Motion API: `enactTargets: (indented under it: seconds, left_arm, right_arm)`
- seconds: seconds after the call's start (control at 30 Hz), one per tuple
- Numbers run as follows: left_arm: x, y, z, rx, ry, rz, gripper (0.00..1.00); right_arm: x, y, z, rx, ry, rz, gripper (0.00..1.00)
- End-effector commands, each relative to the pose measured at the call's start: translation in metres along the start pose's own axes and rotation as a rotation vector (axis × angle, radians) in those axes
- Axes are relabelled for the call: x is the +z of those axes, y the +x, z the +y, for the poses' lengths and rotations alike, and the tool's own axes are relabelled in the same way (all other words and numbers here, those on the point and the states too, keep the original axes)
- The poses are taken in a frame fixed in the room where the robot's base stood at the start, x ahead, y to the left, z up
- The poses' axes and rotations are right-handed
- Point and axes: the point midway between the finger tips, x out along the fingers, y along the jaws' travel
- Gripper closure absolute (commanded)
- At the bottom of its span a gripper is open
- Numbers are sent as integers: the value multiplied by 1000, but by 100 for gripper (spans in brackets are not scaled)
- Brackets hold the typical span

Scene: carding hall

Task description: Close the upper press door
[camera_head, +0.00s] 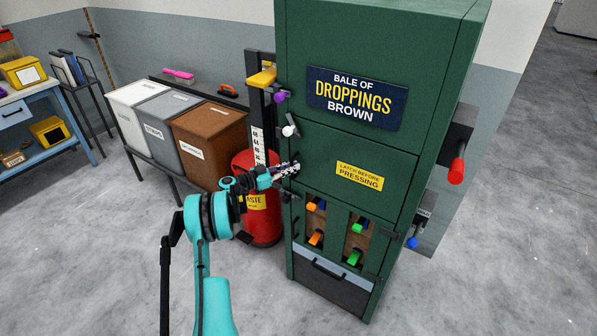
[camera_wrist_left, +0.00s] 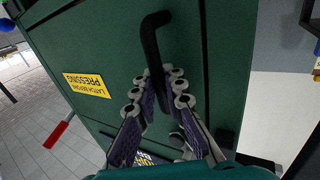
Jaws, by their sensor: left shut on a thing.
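The green press (camera_head: 345,50) stands at the centre of the head view. Its upper door (camera_head: 320,150) carries a yellow "latch before pressing" label (camera_head: 360,176) and looks about flush with the front; any small gap cannot be told. The door also shows in the left wrist view (camera_wrist_left: 105,45). My left gripper (camera_head: 288,169) is at the door's left edge. In the left wrist view its fingers (camera_wrist_left: 156,92) are shut on a black bent door handle (camera_wrist_left: 152,42), whose upper part sticks out beyond them. My right gripper is in neither view.
A purple-ended lever (camera_head: 281,97) and a white-knobbed one (camera_head: 289,131) sit on the press's left edge above my gripper. A red drum (camera_head: 262,222) stands close beside the press. Bins (camera_head: 208,132) stand further left. Grey floor in front is clear.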

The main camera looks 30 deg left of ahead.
Motion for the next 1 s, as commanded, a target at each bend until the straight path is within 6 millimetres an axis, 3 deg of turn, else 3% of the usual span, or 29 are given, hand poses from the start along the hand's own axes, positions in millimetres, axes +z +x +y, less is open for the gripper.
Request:
enactTargets:
  seconds: [0.3, 0.33, 0.37, 0.7, 0.87, 1.0]
  left_arm:
    - [-1, -3, -7, -14, 0, 1, 100]
    - [-1, -3, -7, -14, -1, 1, 83]
    - [-1, -3, -7, -14, -1, 1, 80]
    - [0, -6, -6, -11, 0, -1, 80]
    - [0, -27, -6, -13, 0, -1, 80]
    - [0, -58, -7, -14, 0, -1, 80]
  right_arm:
    - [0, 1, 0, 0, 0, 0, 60]
    - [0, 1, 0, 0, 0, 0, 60]
    - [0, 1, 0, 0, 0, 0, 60]
    - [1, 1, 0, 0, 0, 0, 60]
    - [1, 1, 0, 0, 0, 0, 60]
    - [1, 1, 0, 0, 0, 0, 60]
